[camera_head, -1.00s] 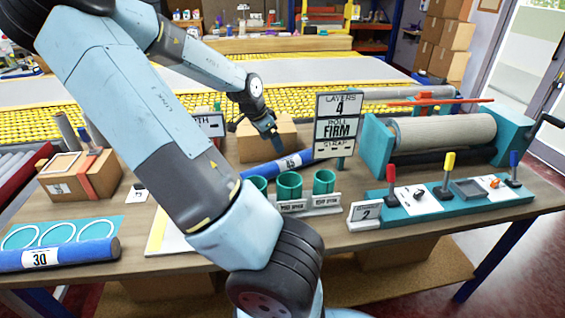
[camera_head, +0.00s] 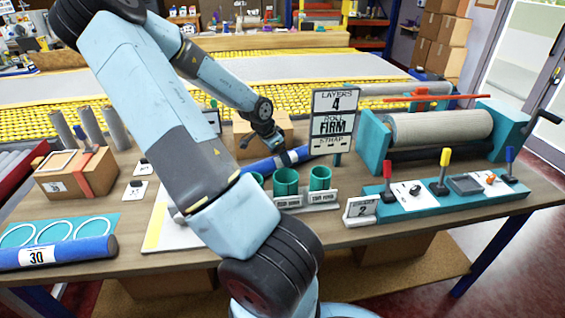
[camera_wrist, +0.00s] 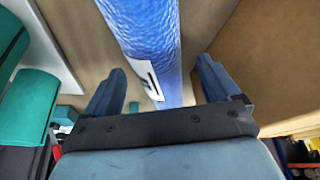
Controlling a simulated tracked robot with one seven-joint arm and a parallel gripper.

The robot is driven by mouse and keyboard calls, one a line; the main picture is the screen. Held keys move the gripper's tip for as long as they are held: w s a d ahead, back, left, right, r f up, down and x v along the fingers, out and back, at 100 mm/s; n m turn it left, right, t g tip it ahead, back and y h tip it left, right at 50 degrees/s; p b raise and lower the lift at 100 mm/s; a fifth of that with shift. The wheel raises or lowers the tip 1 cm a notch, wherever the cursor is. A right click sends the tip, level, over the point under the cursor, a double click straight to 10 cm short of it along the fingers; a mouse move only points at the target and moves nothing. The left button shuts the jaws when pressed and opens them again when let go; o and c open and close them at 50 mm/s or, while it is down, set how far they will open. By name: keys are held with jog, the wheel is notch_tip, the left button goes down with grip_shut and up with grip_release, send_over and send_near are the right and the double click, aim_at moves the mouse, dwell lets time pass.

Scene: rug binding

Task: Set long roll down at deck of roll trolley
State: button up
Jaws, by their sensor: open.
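A blue roll (camera_head: 258,167) lies on the workbench behind the green cups, partly hidden by my arm and the sign. My gripper (camera_head: 284,158) is down at this roll. In the wrist view the blue roll (camera_wrist: 145,30), with a white label, runs between the two spread fingers of my gripper (camera_wrist: 160,82), with gaps at both sides. A second blue roll marked 30 (camera_head: 62,254) lies at the bench's front left. I cannot tell from the markings which one is the long roll. No roll trolley deck can be made out.
Green cups (camera_head: 286,182) stand just in front of the roll, and a sign post (camera_head: 335,122) stands to its right. A cardboard box (camera_head: 243,135) is behind. A winding machine (camera_head: 440,128) and a lever panel (camera_head: 450,195) occupy the right side.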

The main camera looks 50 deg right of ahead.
jog(key=shift+x, duration=1.5)
jog(key=c, duration=1.3)
